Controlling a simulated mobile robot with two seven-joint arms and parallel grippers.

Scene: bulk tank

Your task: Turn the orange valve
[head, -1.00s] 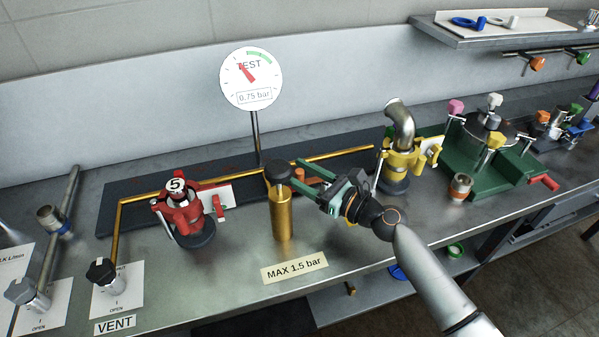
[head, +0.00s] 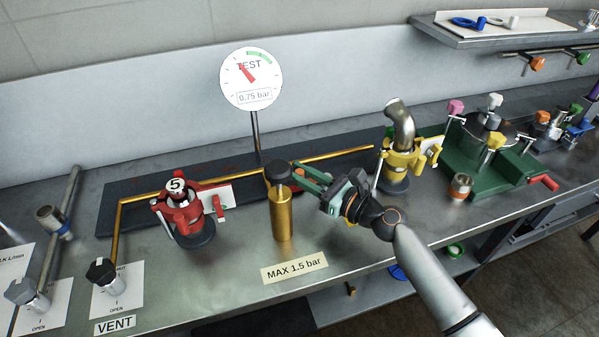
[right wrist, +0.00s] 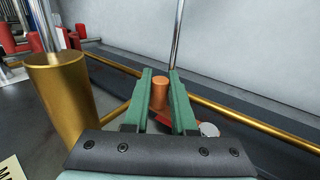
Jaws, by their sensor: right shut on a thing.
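The orange valve shows as an orange cylindrical knob (right wrist: 160,93) between the green fingers of my right gripper (right wrist: 161,76) in the right wrist view. The right gripper is shut on it, one finger on each side. In the head view my right gripper (head: 303,181) reaches in from the right, just behind and beside the brass cylinder with a black cap (head: 282,212). The knob is largely hidden there by the fingers and the cylinder. A round gauge (head: 250,79) above reads 0.75 bar. My left gripper is not in view.
The brass cylinder (right wrist: 62,98) stands close to the left of my right fingers. A red clamp fitting (head: 184,212) is at the left, a yellow one (head: 396,165) at the right. A brass pipe (head: 340,153) runs behind. The bench front is mostly clear around the MAX 1.5 bar label (head: 294,268).

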